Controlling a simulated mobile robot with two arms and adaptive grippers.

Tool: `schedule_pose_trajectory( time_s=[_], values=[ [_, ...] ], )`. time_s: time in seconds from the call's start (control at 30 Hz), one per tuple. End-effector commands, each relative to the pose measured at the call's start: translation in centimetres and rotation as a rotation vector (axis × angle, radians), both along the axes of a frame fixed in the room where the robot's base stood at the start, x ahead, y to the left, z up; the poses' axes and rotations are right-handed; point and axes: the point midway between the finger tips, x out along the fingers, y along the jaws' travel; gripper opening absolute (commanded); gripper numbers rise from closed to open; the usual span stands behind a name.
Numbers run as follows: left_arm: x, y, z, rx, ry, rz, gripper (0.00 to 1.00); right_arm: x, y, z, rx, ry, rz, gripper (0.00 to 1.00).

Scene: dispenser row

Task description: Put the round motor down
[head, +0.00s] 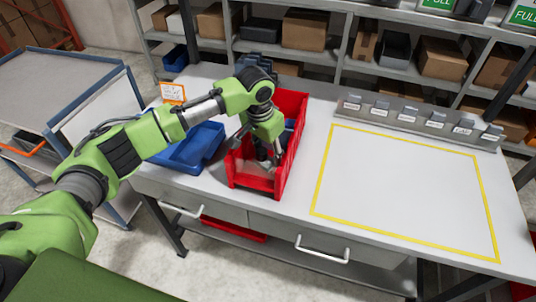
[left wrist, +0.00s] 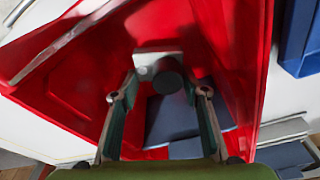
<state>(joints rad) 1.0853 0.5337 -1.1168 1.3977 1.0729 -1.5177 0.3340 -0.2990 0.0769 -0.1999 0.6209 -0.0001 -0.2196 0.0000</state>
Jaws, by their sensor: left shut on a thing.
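My left gripper (head: 267,163) reaches down into the red bin (head: 256,184) on the workbench. In the left wrist view, the round motor (left wrist: 168,80), a dark round body with a pale square plate, sits between the two fingertips of my left gripper (left wrist: 158,95). The gripper is shut on it. Red walls of the bin (left wrist: 75,95) surround it, and dark blue-grey pieces (left wrist: 172,120) lie below. Whether the motor touches the bin floor cannot be told. In the head view the gripper hides the motor. My right gripper is in neither view.
A blue bin (head: 190,152) stands left of the red bin. A yellow-outlined area (head: 400,190) on the bench at right is empty. A row of grey labelled dispensers (head: 420,120) lines its back edge. Shelves with boxes (head: 318,29) stand behind; a grey cart (head: 55,85) is at left.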

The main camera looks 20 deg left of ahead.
Motion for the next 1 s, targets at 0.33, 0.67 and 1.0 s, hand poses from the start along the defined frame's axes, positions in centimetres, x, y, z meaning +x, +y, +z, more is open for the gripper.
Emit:
schedule_pose_trajectory(
  time_s=[0.33, 0.67, 1.0],
  values=[
    [0.1, -0.1, -1.8, -0.002, -0.002, 0.000, 0.14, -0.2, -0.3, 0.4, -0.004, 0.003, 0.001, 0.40],
    [0.0, -0.1, -2.1, -0.001, -0.001, 0.000, 0.48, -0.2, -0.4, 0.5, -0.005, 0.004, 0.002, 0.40],
    [0.0, 0.0, -1.1, -0.001, -0.003, -0.001, 0.48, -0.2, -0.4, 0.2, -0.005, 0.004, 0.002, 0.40]
  ],
)
